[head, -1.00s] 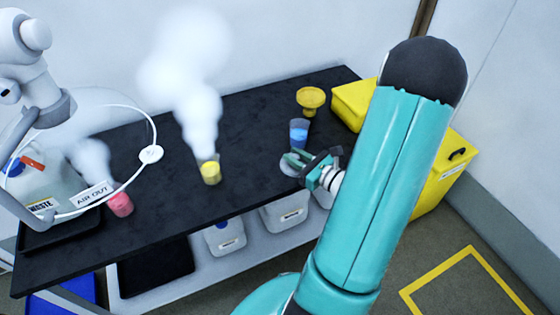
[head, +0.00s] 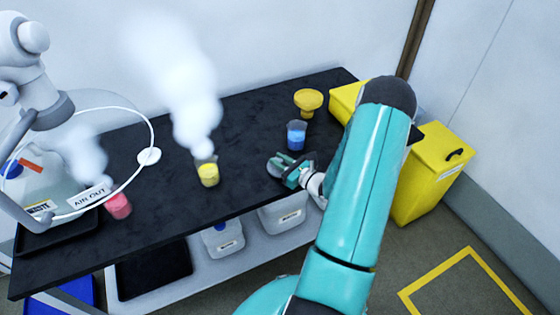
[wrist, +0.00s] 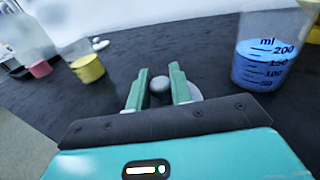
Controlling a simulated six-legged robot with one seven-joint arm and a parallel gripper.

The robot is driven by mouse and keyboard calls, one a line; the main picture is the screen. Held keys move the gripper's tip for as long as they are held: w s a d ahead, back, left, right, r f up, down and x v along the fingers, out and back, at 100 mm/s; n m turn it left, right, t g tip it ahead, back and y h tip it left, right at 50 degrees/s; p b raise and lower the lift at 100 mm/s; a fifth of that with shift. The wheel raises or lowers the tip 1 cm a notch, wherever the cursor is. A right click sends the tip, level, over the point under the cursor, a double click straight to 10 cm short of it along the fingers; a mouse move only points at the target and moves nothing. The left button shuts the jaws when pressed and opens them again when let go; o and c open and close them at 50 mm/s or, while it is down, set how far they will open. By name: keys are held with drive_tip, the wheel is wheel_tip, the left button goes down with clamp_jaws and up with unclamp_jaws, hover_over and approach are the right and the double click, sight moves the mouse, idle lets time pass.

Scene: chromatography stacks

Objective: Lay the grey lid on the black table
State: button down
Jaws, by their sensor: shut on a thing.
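The grey lid (head: 274,168) is a round disc at the end of my gripper (head: 287,167), low over the front right part of the black table (head: 250,132). In the wrist view, my gripper (wrist: 159,90) has its two green fingers shut on the lid's dark round knob (wrist: 159,85). A pale part of the disc shows to the right of the fingers. The fingers and gripper body hide most of the lid. I cannot tell whether its underside touches the table.
A beaker of blue liquid (head: 296,136) stands just behind the lid, with a yellow funnel-like piece (head: 308,101) beyond. Steaming yellow (head: 208,173) and pink (head: 118,206) beakers stand left. Yellow bins (head: 432,172) are at right. Bare table lies between the yellow beaker and lid.

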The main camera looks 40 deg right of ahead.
drive_tip(key=shift+f, duration=0.6)
drive_tip(key=c, duration=1.3)
unclamp_jaws()
drive_tip(key=shift+o, duration=0.2)
